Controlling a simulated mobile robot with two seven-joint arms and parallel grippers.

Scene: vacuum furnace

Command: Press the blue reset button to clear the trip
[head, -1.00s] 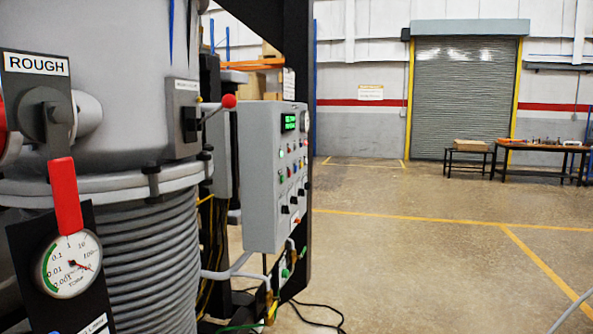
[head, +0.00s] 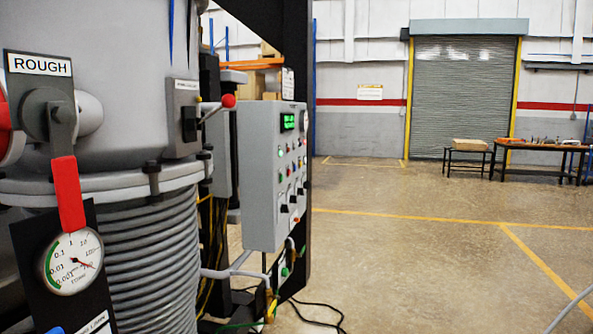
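The grey control panel box (head: 262,180) stands left of centre in the head view, seen at a steep angle. Its face carries a lit green display (head: 288,121) and rows of small coloured buttons, lamps and dark knobs (head: 284,208). The panel face is too small and oblique for me to tell which button is the blue reset button. Neither of my grippers is in view.
The furnace vessel (head: 95,110) fills the left, with a ROUGH valve's red handle (head: 68,195), a dial gauge (head: 73,262) and a red-knobbed lever (head: 228,101). Cables (head: 318,316) lie below the panel. The floor (head: 420,260) to the right is clear.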

